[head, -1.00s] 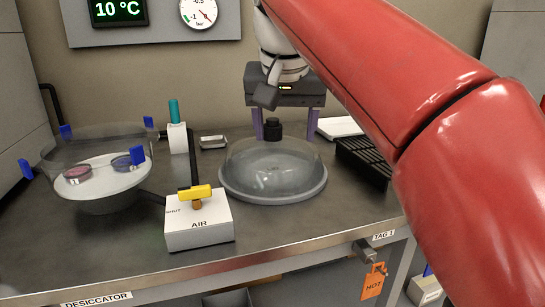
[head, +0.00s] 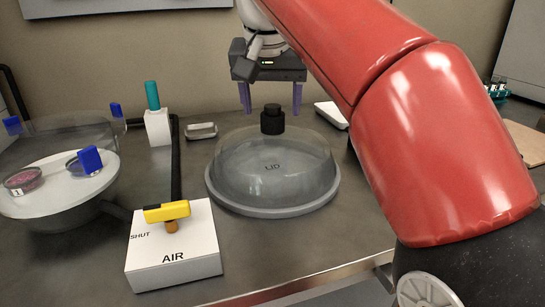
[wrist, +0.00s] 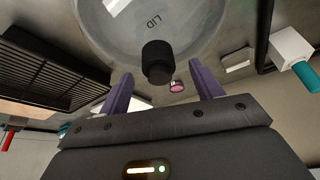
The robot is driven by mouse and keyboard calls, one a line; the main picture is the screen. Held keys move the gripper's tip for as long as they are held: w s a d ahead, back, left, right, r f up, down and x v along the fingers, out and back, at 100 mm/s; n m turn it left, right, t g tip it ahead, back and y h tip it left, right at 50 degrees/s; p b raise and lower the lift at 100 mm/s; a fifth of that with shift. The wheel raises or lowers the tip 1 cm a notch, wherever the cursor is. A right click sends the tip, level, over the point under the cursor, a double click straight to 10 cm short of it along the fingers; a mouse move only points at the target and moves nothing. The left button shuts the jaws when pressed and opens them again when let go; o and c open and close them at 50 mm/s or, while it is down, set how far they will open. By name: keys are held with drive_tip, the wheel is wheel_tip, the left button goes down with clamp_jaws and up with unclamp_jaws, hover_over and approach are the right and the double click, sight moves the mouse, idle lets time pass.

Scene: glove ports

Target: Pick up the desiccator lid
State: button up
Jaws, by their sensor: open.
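The desiccator lid (head: 272,170) is a clear dome with a grey rim and a black knob (head: 272,119), resting on the bench in the head view. My gripper (head: 271,108) is open, its two purple fingers apart and pointing down above and behind the knob. In the wrist view the knob (wrist: 157,62) shows just beyond the fingertips, roughly between them, with nothing held. The wrist view also shows the lid (wrist: 180,28) with its LID marking. The desiccator base (head: 60,187) stands at the left with dishes on its plate.
A white AIR valve box (head: 172,250) with a yellow handle stands front left of the lid. A white block with a teal top (head: 156,122) and a small metal tray (head: 201,131) stand behind. A white tray (head: 331,114) lies right of the gripper.

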sight(273, 141)
drive_tip(key=x, duration=0.3)
drive_tip(key=shift+f+b, duration=0.2)
drive_tip(key=shift+b, duration=0.1)
drive_tip(key=shift+c, duration=0.2)
clamp_jaws()
